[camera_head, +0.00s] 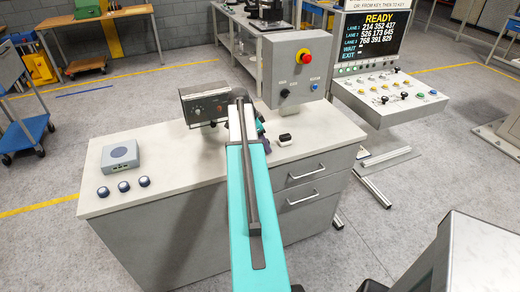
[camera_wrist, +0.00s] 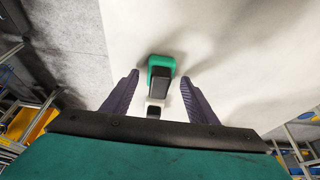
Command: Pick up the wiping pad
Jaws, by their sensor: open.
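In the wrist view, a small green block with a dark top (camera_wrist: 161,64) lies on the pale worktop. I cannot tell for certain which is the wiping pad. My gripper (camera_wrist: 160,77) is open, with its purple fingers spread to either side of the blocks and nothing held. In the head view, my arm hides most of my gripper (camera_head: 262,127). A black-topped white block (camera_head: 285,140) shows on the worktop just right of it.
The worktop (camera_head: 180,160) also bears a grey box (camera_head: 120,155), several dark round knobs (camera_head: 123,186), a metered instrument (camera_head: 205,104) and a control box with a red button (camera_head: 296,70). A console with a screen (camera_head: 385,75) stands at right.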

